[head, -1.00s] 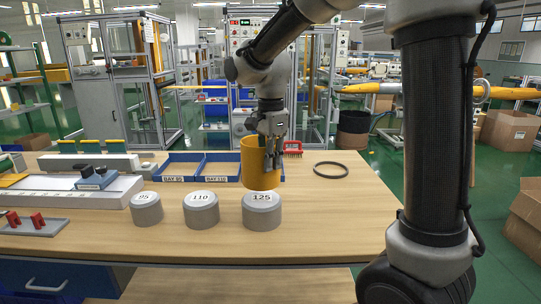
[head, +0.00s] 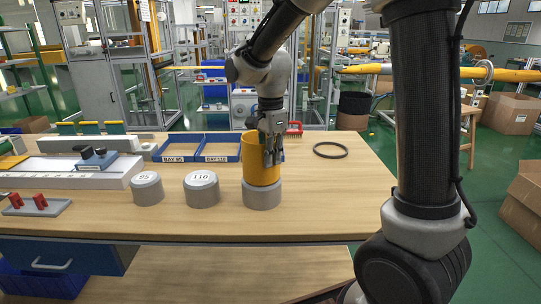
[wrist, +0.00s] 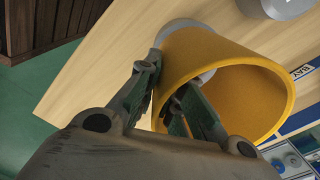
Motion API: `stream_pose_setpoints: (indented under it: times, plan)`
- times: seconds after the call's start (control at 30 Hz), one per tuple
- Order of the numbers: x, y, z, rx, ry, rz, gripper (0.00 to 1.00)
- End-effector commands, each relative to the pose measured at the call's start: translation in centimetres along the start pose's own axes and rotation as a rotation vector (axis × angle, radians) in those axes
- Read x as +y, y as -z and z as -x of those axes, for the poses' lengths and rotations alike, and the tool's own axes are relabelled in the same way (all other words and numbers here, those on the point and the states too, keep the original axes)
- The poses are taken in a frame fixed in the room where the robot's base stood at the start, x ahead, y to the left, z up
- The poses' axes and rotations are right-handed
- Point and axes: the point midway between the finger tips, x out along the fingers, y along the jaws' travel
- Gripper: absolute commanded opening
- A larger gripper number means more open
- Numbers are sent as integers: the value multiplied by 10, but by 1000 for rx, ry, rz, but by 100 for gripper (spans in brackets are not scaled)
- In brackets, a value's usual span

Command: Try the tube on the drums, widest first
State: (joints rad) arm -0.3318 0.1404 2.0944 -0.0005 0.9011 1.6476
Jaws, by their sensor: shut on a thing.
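The yellow-orange tube (head: 258,167) is upright at the grey 125 drum (head: 262,198), its lower edge meeting the drum's upper part. The drum's top and label are hidden, so I cannot tell whether the tube rests on it or slightly around it. My gripper (head: 272,152) is shut on the tube's right wall. In the wrist view, its fingers (wrist: 166,90) pinch the wall of the tube (wrist: 205,50), one inside and one outside. The 110 drum (head: 201,190) and the 95 drum (head: 146,190) stand bare to the left.
Blue bays marked BAY 95 (head: 177,160) and BAY 110 (head: 218,159) lie behind the drums. A dark ring (head: 330,150) lies at the right. A white fixture (head: 80,175) and a stand with red clips (head: 38,205) are left. The table's front right is clear.

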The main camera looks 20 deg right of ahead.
Motion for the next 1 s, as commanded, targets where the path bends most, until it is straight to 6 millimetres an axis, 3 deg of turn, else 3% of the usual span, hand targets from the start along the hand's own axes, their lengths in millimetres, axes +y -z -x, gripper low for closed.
stream_pose_setpoints:
  times: [0.57,1.0]
  plan:
    - [-1,0,-8,0,-1,0,0]
    - [-2,0,15,0,2,0,0]
